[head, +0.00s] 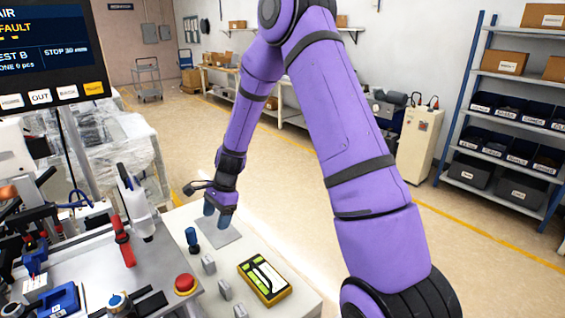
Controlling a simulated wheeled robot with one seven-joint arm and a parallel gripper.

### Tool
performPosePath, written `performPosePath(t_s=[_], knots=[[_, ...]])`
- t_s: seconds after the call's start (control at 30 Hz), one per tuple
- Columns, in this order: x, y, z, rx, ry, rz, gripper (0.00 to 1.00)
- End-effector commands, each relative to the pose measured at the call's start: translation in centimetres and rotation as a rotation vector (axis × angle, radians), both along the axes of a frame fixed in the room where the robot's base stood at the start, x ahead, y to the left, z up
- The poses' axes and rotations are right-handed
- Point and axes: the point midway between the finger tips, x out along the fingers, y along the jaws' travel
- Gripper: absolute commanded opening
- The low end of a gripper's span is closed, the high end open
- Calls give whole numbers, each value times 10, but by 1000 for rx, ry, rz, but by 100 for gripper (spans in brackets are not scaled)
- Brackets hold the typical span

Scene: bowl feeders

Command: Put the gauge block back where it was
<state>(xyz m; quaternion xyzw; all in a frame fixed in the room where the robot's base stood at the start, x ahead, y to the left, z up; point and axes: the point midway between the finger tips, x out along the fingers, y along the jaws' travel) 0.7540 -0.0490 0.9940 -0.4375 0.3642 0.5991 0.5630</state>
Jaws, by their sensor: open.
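Several small grey metal blocks stand in a row on the pale side table (293,292), right of the machine bench. The far one (208,265), the middle one (225,290) and a near one (240,311) at the picture's bottom edge look alike; I cannot tell which is the gauge block. My gripper (216,215) points down, open, over a flat grey plate (222,235) at the table's far end. I see nothing between its bluish fingers, though the view is small. Whether the fingertips touch the plate is unclear.
A blue-topped tool (192,240) stands left of the plate. A yellow-and-black case (264,281) lies right of the blocks. A red stop button (185,284) and a red clamp (123,241) are on the bench to the left.

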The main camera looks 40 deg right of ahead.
Motion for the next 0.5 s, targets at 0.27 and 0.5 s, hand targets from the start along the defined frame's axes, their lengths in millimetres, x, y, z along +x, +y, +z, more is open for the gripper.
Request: performPosePath(t_s=[0.27,0.5], knots=[[-33,1,104,-104,-166,286,70],[-78,2,179,-202,-289,526,70]])
